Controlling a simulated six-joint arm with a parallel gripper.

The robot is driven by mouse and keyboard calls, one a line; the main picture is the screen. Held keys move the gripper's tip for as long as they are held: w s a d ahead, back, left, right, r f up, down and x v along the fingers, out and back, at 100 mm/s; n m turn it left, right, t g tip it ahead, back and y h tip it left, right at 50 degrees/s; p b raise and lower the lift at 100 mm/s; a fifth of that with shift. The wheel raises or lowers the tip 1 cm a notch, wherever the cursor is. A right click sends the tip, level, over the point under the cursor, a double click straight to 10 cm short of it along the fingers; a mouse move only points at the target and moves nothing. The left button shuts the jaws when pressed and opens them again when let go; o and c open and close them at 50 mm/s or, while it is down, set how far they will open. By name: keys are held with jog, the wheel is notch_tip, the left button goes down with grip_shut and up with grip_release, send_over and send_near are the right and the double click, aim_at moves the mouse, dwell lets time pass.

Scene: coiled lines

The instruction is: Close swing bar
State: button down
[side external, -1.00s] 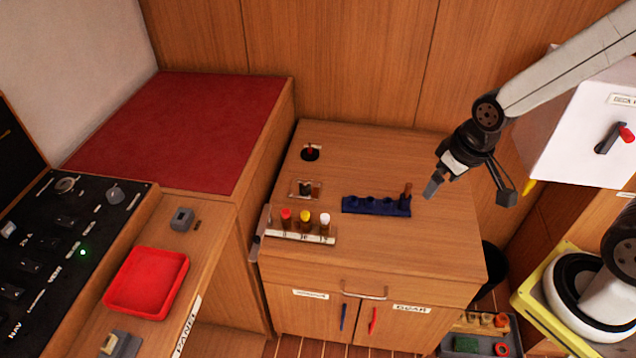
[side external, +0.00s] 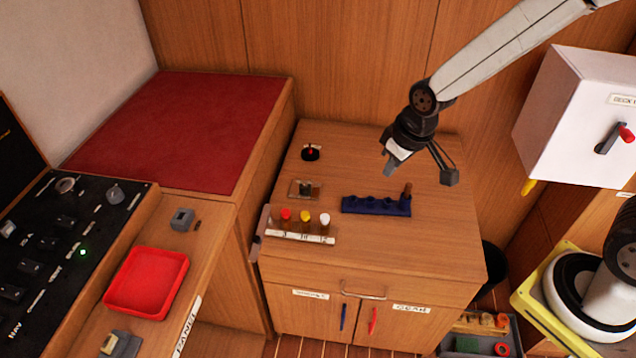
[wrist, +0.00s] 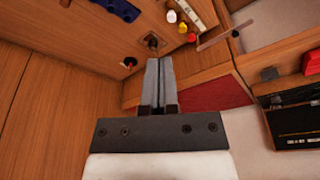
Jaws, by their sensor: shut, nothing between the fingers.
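A pale, narrow bar with a dark part, which looks like the swing bar (side external: 262,225), stands out at an angle from the left end of the rack (side external: 300,237) on the cabinet top. In the wrist view the bar (wrist: 213,42) reaches past the rack (wrist: 200,12). The rack has red, yellow and white caps along it. My gripper (side external: 388,170) hangs above the back right of the cabinet top, clear of the bar and rack. In the wrist view my gripper (wrist: 159,62) has its fingers together, with nothing held.
A blue holder (side external: 376,206) with a brown peg is right of the rack. A small square fitting (side external: 305,190) and a red knob on a black base (side external: 310,153) are behind it. The white box (side external: 580,115) is at right. The cabinet's front top is clear.

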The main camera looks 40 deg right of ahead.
jog(key=w+a+f+n, duration=0.3)
jog(key=w+a+f, duration=0.1)
jog(key=w+a, duration=0.6)
jog(key=n+y, duration=0.2)
jog(key=n, duration=0.1)
send_near(260, 228)
jog(key=s+a+r, duration=0.2)
jog(key=a+r, duration=0.2)
jog(key=shift+d+f, duration=0.1)
jog(key=shift+f, duration=0.05)
jog(key=shift+f, duration=0.15)
jog(key=x, duration=0.9)
jog(key=shift+f, duration=0.25)
jog(key=shift+w, duration=0.15)
